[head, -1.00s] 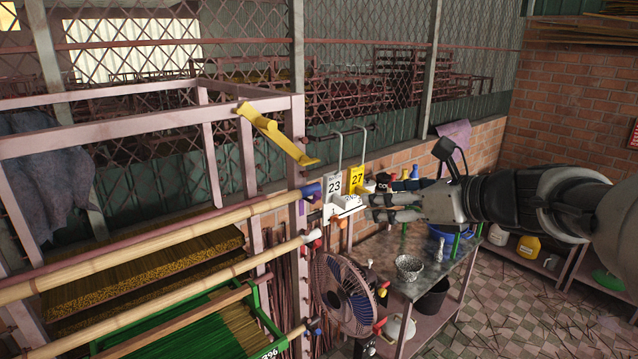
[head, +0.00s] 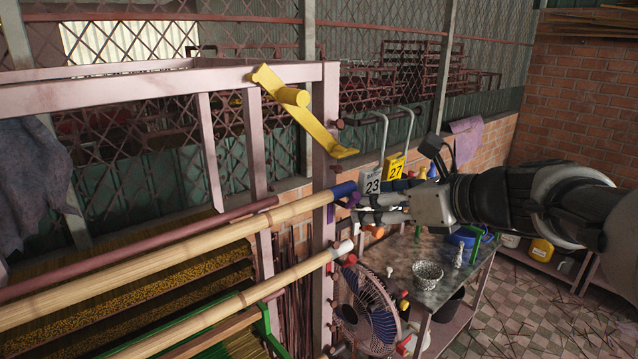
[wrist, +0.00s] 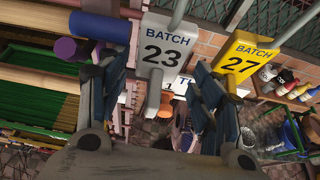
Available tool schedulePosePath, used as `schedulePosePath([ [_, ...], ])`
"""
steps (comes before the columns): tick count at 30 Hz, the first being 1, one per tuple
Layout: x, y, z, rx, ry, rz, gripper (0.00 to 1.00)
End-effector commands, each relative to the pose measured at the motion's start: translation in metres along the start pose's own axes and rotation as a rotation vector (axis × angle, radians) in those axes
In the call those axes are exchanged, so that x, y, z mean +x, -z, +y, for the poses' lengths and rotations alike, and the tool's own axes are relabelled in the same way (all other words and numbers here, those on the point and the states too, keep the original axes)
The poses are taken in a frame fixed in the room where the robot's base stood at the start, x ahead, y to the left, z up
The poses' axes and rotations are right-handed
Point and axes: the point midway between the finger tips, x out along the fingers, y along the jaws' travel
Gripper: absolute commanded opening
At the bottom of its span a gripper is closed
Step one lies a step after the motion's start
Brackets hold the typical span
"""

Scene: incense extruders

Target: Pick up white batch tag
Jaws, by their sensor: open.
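The white batch tag (head: 372,184), marked BATCH 23, hangs from a grey hooked rod. In the wrist view the tag (wrist: 167,48) fills the upper middle, a narrower lower part reaching down between the fingers. My gripper (head: 362,208) is open just below the tag's wide plate in the head view. In the wrist view my gripper (wrist: 160,78) has one finger at each side of the narrow part, with gaps visible. Whether either finger touches it I cannot tell.
A yellow BATCH 27 tag (head: 395,168) hangs close on the right, near the right finger. A blue-ended bamboo roller (head: 290,215) and a purple knob (wrist: 85,50) are close on the left. A fan (head: 372,305) and a metal table (head: 440,290) stand below.

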Motion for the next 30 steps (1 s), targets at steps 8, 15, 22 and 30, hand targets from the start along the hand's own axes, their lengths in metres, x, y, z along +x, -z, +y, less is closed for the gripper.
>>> schedulePosePath([
  [8, -0.0009, -0.0015, 0.0002, -0.001, 0.001, -0.001, 0.54],
  [15, -0.0007, -0.0013, 0.0001, -0.001, 0.0, -0.001, 0.38],
  [22, -0.0008, -0.0013, 0.0001, -0.001, 0.001, -0.001, 0.23],
  [30, -0.0007, -0.0014, 0.0001, -0.001, 0.001, -0.001, 0.16],
])
